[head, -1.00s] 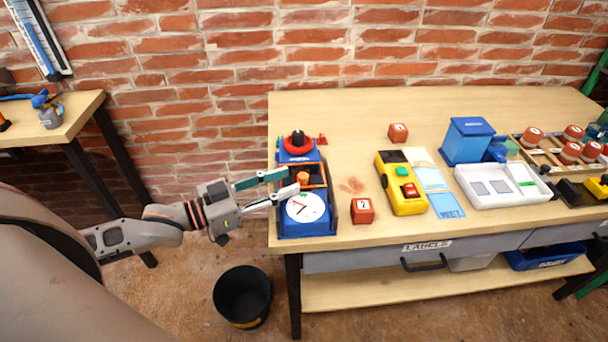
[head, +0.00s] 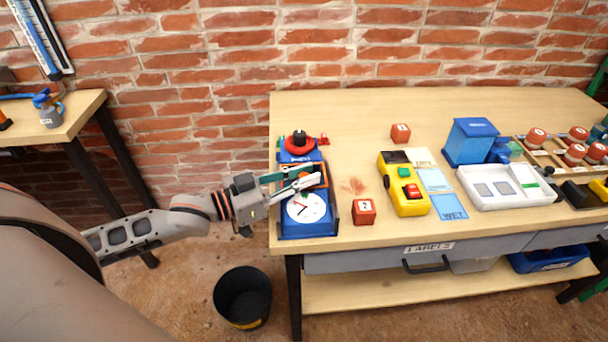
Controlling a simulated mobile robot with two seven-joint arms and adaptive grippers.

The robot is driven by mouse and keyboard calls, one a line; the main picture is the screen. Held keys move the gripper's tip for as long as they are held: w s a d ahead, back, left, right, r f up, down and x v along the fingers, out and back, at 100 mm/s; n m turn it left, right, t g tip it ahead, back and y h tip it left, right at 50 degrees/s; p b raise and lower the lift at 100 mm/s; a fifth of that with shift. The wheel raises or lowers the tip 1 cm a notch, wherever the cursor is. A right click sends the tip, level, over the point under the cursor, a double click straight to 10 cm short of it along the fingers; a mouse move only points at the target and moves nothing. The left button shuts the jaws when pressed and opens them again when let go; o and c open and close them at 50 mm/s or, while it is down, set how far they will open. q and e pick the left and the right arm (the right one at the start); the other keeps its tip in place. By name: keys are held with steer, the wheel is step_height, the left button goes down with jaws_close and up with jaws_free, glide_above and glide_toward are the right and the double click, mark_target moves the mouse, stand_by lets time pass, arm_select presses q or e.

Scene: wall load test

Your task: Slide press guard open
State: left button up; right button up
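The press (head: 318,228) is a blue device at the bench's left end, with a white dial (head: 306,208) in front and a red ring (head: 299,144) with a black knob behind. An orange guard frame (head: 319,168) spans its middle, partly hidden by my fingers. My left gripper (head: 314,174) reaches in from the left, its fingertips over the guard area. The fingers look close together; whether they grip anything is unclear. The orange knob seen earlier inside the frame is hidden. My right gripper is out of view.
Red cubes (head: 363,212) and a yellow device (head: 403,186) stand right of the press. A white tray (head: 497,201) and blue box (head: 470,140) are farther right. A black bucket (head: 242,297) is on the floor. The bench (head: 345,115) is clear behind the press.

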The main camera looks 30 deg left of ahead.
arm_select(q)
jaws_close()
steer(key=s+d+p, duration=0.2)
steer(key=s+p, duration=0.1)
steer(key=shift+s+d+r, duration=0.15)
steer(key=shift+s+r, duration=0.15)
steer(key=shift+r, duration=0.1)
steer(key=s+p, duration=0.1)
steer(key=s+d+p, duration=0.1)
steer(key=s+d, duration=0.1)
steer(key=shift+s+d+f+p, duration=0.15)
steer(key=shift+s+f+p, duration=0.1)
steer(key=shift+s+p, duration=0.15)
steer(key=shift+f, duration=0.15)
steer(key=shift+s+d, duration=0.1)
steer(key=o, duration=0.7)
jaws_free()
steer(key=shift+o, duration=0.2)
steer(key=shift+s, duration=0.1)
